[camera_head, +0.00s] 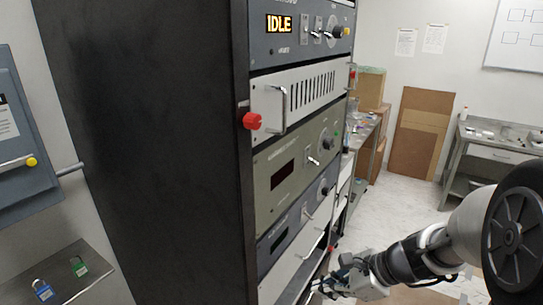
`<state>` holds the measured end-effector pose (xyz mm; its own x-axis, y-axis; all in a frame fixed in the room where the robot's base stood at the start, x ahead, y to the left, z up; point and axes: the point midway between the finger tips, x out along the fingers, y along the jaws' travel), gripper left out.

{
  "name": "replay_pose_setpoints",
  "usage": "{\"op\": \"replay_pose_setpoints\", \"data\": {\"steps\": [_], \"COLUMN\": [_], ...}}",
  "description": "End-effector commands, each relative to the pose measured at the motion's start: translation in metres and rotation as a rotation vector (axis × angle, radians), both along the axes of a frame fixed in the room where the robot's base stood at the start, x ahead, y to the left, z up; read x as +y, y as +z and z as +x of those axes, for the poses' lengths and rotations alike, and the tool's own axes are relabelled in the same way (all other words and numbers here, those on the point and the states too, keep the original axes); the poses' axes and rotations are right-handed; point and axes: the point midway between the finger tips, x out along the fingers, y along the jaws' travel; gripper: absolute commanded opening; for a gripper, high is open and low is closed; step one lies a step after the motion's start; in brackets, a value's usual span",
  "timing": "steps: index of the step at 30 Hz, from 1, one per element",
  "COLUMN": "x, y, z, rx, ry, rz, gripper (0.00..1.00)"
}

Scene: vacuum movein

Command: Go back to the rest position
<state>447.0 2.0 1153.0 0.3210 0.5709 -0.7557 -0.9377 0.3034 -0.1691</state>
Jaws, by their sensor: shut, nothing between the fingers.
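My arm comes in from the right edge and reaches left and down in the head view. My gripper (330,286) is at its end, near the bottom middle, close to the lower front of the equipment rack (150,130). It is shut, with nothing held. I cannot tell from this view whether its fingertips touch the rack.
The rack holds several panels; the top one (300,32) shows "IDLE". A red knob (251,121) and handles stick out from its front. A grey box (22,140) and a shelf (62,280) are left. A workbench (500,150) stands back right, beyond open floor (385,220).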

Motion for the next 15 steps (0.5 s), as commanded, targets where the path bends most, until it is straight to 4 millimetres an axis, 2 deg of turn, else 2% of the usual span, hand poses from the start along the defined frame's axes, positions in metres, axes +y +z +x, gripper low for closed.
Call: {"op": "replay_pose_setpoints", "data": {"steps": [1,3,6,10,15], "x": [0.012,0.024,0.034,0.036,0.023], "y": [0.013,0.027,0.042,0.054,0.063], "z": [-0.015,-0.040,-0.076,-0.121,-0.170], "rx": [-0.058,-0.136,-0.243,-0.373,-0.507], "ry": [0.115,0.293,0.543,0.857,1.228], "rz": [-0.068,-0.175,-0.331,-0.541,-0.815], "gripper": [0.00,0.00,0.00,0.00,0.00]}}
